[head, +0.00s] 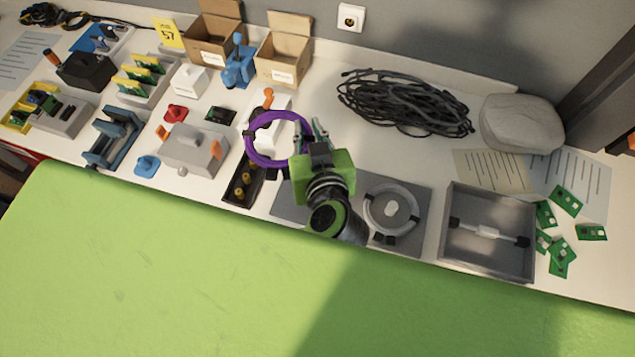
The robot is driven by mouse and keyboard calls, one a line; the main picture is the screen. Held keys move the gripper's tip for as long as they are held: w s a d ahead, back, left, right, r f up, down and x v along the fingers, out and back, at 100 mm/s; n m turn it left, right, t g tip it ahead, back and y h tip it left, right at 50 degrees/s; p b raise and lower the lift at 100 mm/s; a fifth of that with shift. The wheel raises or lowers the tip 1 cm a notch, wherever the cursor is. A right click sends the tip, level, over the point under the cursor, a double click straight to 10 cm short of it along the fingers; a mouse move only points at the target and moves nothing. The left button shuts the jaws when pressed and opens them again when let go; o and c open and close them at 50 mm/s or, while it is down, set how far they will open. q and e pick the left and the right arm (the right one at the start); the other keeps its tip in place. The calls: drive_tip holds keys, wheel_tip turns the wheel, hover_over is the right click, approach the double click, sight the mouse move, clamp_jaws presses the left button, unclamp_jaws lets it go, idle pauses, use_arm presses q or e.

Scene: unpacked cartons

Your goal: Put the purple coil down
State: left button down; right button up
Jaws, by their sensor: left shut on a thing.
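The purple coil (259,158) is a ring with dark ties, in the middle of the head view. My left gripper (317,136), with a green body, is shut on the coil's right side. The coil overlaps the upper end of a dark tray (232,188) with yellow parts and the front of a white device with an orange handle. I cannot tell its height above the bench. My gripper and wrist hide part of a grey plate (291,206). My right gripper is not in view.
A white coil (369,218) lies on the grey plate's right part. A grey open box (447,250) stands further right. Black cable (405,105) is heaped behind. Two cardboard cartons (284,70) stand at the back. White bench (335,110) shows bare between the gripper and the cable heap.

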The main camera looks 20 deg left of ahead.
use_arm(q)
drive_tip(key=s+d+f+m+t+h, duration=0.1)
drive_tip(key=s+d+f+h, duration=0.1)
drive_tip(key=d+f, duration=0.6)
wheel_tip(320, 180, down, 2)
drive_tip(key=shift+m, duration=0.4)
drive_tip(key=shift+s, duration=0.1)
wheel_tip(320, 180, down, 5)
drive_tip(key=shift+f+b, duration=0.15)
drive_tip(key=shift+b, duration=0.2)
drive_tip(key=shift+f+p, duration=0.35)
drive_tip(key=shift+f, duration=1.75)
drive_tip(key=c, duration=2)
unclamp_jaws()
drive_tip(key=shift+o, duration=0.2)
